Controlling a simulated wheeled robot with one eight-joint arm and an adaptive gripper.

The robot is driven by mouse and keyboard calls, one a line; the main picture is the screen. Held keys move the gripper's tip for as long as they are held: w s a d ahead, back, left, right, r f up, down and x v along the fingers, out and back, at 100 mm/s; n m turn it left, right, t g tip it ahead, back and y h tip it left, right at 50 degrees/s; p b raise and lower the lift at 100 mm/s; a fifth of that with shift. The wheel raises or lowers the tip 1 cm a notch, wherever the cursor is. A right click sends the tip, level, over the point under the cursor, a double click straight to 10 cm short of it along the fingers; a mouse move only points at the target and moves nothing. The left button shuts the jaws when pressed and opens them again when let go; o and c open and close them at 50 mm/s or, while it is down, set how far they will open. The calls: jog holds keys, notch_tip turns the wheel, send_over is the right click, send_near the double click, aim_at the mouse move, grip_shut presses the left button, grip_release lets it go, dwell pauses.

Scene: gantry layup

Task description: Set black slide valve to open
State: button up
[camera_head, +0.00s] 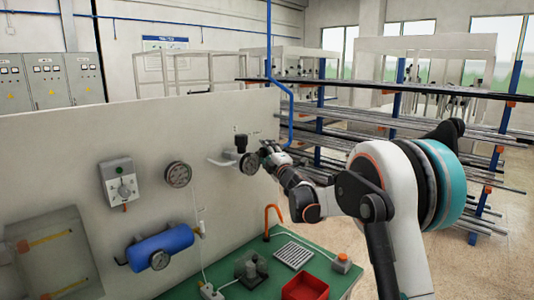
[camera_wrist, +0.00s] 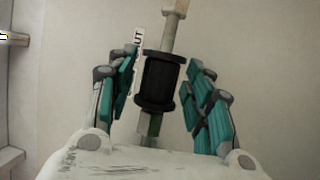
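The black slide valve (camera_wrist: 160,80) is a black spool-shaped sleeve on a light metal pipe, in the middle of the wrist view. A partly hidden label (camera_wrist: 139,42) ending in "UT" is beside its upper left. My gripper (camera_wrist: 160,88) is open, with teal-padded fingers on both sides of the sleeve. A gap shows on the left; on the right I cannot tell whether a finger touches. In the head view my gripper (camera_head: 268,152) is at the wall panel, close to a round gauge (camera_head: 249,163). The valve is hard to make out there.
The pale panel (camera_head: 220,110) also carries a grey box with a dial (camera_head: 120,183), another gauge (camera_head: 178,174) and a blue cylinder (camera_head: 165,243). Below is a green bench (camera_head: 340,277) with a red tray (camera_head: 305,287) and an orange hooked pipe (camera_head: 270,217). Pipe racks (camera_head: 350,135) stand behind.

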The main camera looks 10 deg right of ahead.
jog(key=v, duration=1.2)
jog(key=shift+f, duration=0.1)
jog(key=s+d+r+m+g+h+b, duration=0.1)
jog(key=s+d+m+g+h, duration=0.2)
jog(key=s+m, duration=0.4)
jog(key=s+d+r+m+g+h, duration=0.1)
jog(key=s+d+r+m+h, duration=0.25)
jog(key=s, duration=0.65)
jog(key=s+a+f+m+g, duration=0.2)
jog(key=s+f, duration=0.4)
jog(key=s, duration=0.4)
jog(key=s+a+f+m+g+y, duration=0.1)
jog(key=s+a+f+m+g, duration=0.1)
jog(key=s+f, duration=0.4)
jog(key=s+a+f+m+g+y+b, duration=0.1)
jog(key=s+f+m+g, duration=0.3)
jog(key=s, duration=1)
notch_tip(320, 180, down, 3)
jog(key=shift+a+r+m, duration=0.15)
jog(key=shift+a+m, duration=0.5)
jog(key=shift+a, duration=0.1)
